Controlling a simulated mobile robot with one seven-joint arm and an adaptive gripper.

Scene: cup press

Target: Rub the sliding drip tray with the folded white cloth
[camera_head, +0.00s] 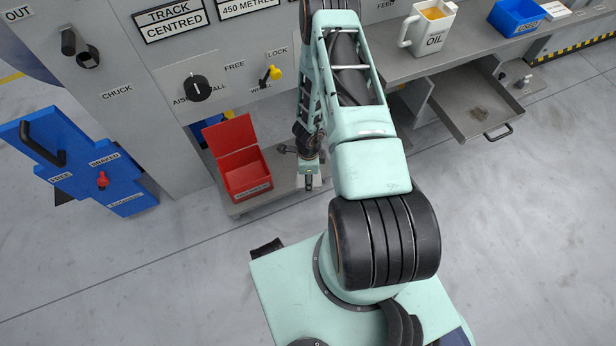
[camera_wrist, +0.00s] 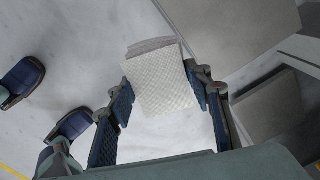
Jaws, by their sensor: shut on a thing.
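The folded white cloth (camera_wrist: 160,85) is a pale, layered block between the two dark blue fingers of my gripper (camera_wrist: 158,92) in the wrist view. My gripper is shut on it. In the head view my gripper (camera_head: 309,175) hangs low beside the red bin, and only a small pale bit of the cloth shows there. The sliding drip tray (camera_head: 462,118) is grey and pulled out under the bench at the right, with its handle toward the open floor. A dark smudge lies on its bottom. My gripper is well to the left of the tray, apart from it.
An open red bin (camera_head: 246,182) stands on a low grey shelf (camera_head: 282,190). The bench (camera_head: 455,62) above the tray carries an oil jug (camera_head: 430,30) and a blue bin (camera_head: 517,17). A blue panel (camera_head: 75,165) stands at left. The floor in front is clear.

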